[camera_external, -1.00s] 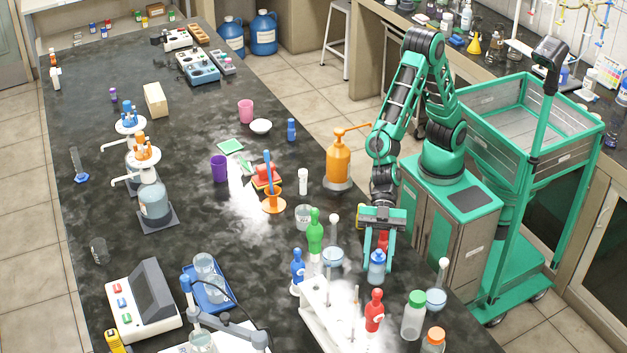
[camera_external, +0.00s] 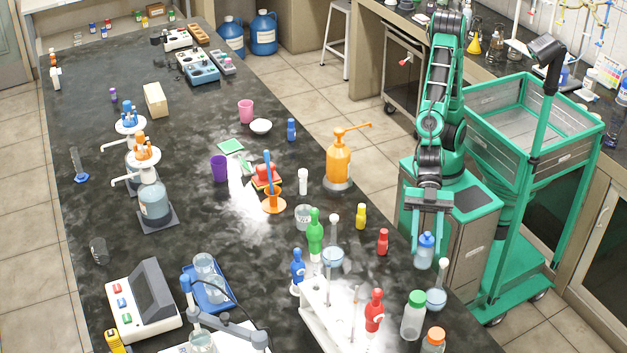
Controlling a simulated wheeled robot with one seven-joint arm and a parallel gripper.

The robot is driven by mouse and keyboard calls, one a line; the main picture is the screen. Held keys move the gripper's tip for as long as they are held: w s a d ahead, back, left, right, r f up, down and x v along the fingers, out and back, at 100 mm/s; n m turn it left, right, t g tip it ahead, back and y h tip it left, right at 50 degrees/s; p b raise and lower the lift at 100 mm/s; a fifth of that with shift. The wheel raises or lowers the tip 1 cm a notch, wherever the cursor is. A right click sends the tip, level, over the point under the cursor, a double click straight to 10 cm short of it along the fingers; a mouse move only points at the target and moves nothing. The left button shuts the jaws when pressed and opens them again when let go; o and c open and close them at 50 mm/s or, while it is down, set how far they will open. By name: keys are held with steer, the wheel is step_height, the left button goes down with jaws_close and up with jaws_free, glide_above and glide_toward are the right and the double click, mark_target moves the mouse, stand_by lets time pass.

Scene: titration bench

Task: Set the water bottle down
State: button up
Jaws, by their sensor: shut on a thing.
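The water bottle (camera_external: 424,253) is clear with pale blue contents and a blue cap. My gripper (camera_external: 427,232) points down and is shut on it near the cap. The bottle is upright and shows near the right edge of the black bench (camera_external: 290,130). I cannot tell from this view whether its base touches the bench or hangs above it.
A small red bottle (camera_external: 383,242) and a yellow one (camera_external: 360,216) stand to the left. An orange pump bottle (camera_external: 338,163) stands behind.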

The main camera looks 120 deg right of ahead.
step_height(320, 180, up, 18)
steer(key=w+d+f, duration=0.1)
steer(key=w+d, duration=0.4)
steer(key=d, duration=0.5)
steer(key=w+d+f, duration=0.1)
steer(key=w+d, duration=0.4)
steer(key=d, duration=0.5)
steer(key=w+d+f, duration=0.1)
steer(key=w+d, duration=0.4)
steer(key=d, duration=0.5)
steer(key=s+d+r, duration=0.1)
steer(key=s+d, duration=0.3)
steer(key=d, duration=0.7)
steer(key=s+d+r, duration=0.1)
steer(key=s+d, duration=0.3)
steer(key=d, duration=0.8)
steer(key=s+d+r, duration=0.1)
steer(key=s+d, duration=0.3)
steer(key=d, duration=0.7)
step_height(320, 180, down, 29)
steer(key=shift+w, duration=0.1)
